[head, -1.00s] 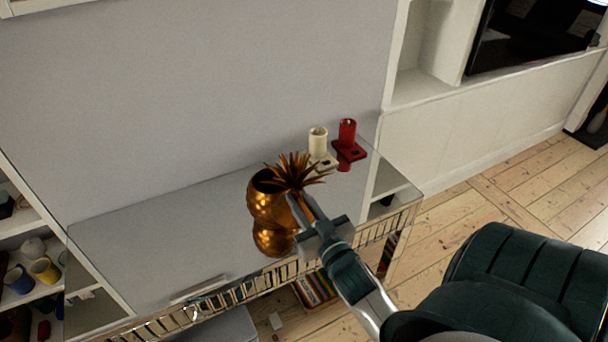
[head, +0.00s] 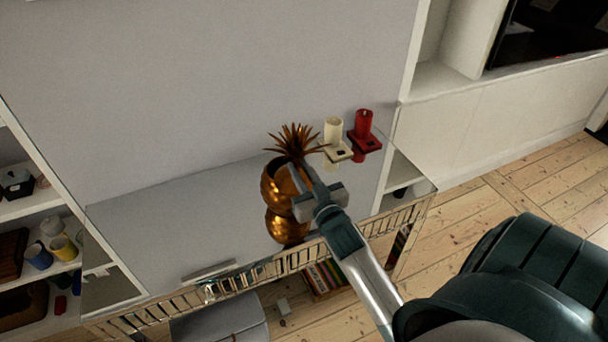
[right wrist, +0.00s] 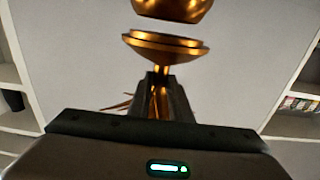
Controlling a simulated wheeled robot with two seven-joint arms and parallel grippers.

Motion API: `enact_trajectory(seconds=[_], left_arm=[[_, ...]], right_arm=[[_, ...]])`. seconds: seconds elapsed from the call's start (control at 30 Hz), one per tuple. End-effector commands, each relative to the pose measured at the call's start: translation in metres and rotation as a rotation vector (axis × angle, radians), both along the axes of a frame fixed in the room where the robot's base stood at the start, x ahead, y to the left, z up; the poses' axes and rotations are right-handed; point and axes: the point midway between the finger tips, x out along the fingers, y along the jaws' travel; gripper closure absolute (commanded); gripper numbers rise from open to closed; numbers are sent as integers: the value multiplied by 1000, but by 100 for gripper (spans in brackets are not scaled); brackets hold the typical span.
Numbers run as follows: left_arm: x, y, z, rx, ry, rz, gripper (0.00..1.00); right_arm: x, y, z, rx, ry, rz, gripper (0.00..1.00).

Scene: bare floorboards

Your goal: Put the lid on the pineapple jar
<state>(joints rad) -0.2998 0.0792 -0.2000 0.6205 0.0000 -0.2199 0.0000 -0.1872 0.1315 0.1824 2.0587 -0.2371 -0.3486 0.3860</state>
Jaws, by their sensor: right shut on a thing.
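The golden, bumpy pineapple jar (head: 272,188) stands on the glossy table, with what looks like its reflection below it. Its dark mouth shows at the top. The lid (head: 293,138), with spiky bronze leaves, shows just above and beside the mouth. My right gripper (head: 299,175) is shut on the lid and partly covers the jar's right side. In the right wrist view, the gripper (right wrist: 158,90) holds the lid's stem below its round disc (right wrist: 165,46). A gap shows between the disc and a golden body (right wrist: 172,7) at the top edge. My left gripper is out of view.
A cream candle (head: 333,131) and a red candle (head: 364,124) on holders stand right of the jar, near the wall. The tabletop (head: 170,225) left of the jar is mostly clear. Shelves with cups (head: 63,248) stand at the left.

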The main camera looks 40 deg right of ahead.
Motion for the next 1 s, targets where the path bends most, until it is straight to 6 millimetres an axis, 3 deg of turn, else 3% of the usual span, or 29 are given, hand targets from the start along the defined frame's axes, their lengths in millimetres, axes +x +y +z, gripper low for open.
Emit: enact_trajectory(seconds=[1.0], left_arm=[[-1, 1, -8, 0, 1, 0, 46]], right_arm=[[82, -19, -1, -1, -3, 0, 100]])
